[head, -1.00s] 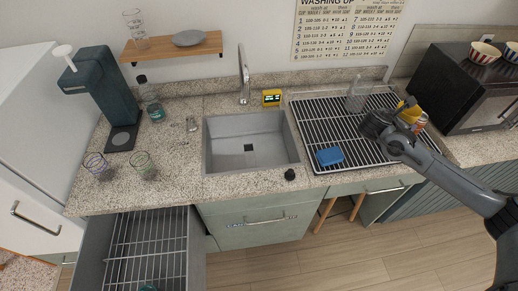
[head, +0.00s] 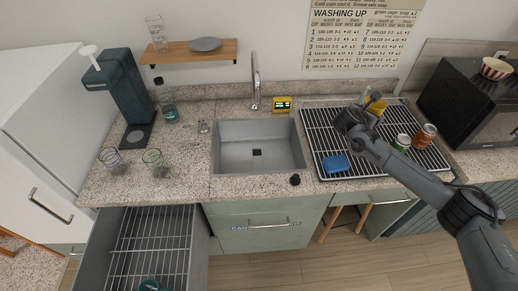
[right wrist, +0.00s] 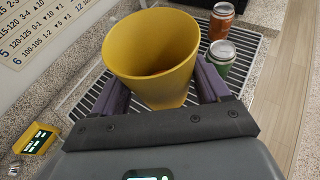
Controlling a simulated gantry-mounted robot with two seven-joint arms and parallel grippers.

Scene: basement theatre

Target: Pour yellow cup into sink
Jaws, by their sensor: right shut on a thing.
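The yellow cup (right wrist: 165,95) is held between the two fingers of my right gripper (right wrist: 160,88), which is shut on its sides. In the right wrist view its mouth faces the camera, and a small dark reddish patch shows low inside. In the head view the cup (head: 377,107) is partly hidden behind my right gripper (head: 368,112), above the back of the drying rack and right of the sink. The grey sink (head: 235,158) is an empty basin with a dark square drain. My left gripper is not in view.
The black drying rack (head: 322,137) holds a blue sponge (head: 336,163), a green can (head: 401,142) and an orange can (head: 426,135). A yellow timer (head: 282,104) stands behind the sink near the faucet (head: 255,82). A lower drawer (head: 150,240) stands open at left.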

